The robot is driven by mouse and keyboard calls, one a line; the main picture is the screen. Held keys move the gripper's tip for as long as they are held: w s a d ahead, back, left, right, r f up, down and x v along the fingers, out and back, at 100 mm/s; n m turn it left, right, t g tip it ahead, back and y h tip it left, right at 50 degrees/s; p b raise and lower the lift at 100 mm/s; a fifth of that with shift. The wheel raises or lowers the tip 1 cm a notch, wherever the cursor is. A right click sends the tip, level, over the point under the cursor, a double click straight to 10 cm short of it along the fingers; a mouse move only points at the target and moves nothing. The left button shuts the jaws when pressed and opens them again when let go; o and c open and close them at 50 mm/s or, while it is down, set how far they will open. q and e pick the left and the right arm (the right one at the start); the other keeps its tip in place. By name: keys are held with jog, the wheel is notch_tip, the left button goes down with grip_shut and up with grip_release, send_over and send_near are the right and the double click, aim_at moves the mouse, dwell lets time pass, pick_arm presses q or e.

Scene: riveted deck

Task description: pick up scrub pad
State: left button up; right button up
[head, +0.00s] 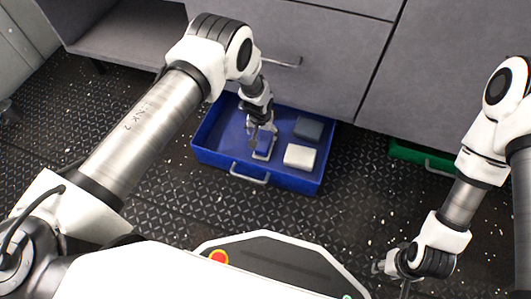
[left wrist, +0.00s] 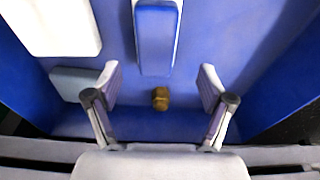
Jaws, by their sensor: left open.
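My left gripper (head: 259,137) points down into a blue bin (head: 214,157). In the left wrist view the left gripper (left wrist: 160,82) is open, its fingers apart with nothing gripped. A blue-topped block with pale sides (left wrist: 156,38) lies just beyond the fingertips; it also shows beside the gripper in the head view (head: 264,146). A white pad-like block (head: 299,156) and a dark grey-blue block (head: 308,129) lie to the right in the bin. I cannot tell for sure which is the scrub pad. My right gripper (head: 388,267) is low at the right, its fingers too small to read.
A small brown object (left wrist: 160,98) lies between the open fingers in the left wrist view. Grey cabinets (head: 320,55) stand close behind the bin. A green bin (head: 424,155) is partly hidden at the right. The dark riveted floor (head: 170,207) is speckled with small bits.

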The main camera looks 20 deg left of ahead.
aim_at(265, 140)
pick_arm(q)
jog(key=f+b, duration=0.1)
jog(key=f, duration=0.1)
jog(key=f+b, duration=0.2)
jog(key=w+f+b, duration=0.1)
jog(key=f, duration=0.2)
jog(key=shift+d+b, duration=0.3)
jog(key=shift+b, duration=0.05)
jog(key=shift+r, duration=0.2)
jog(key=c, duration=1.3)
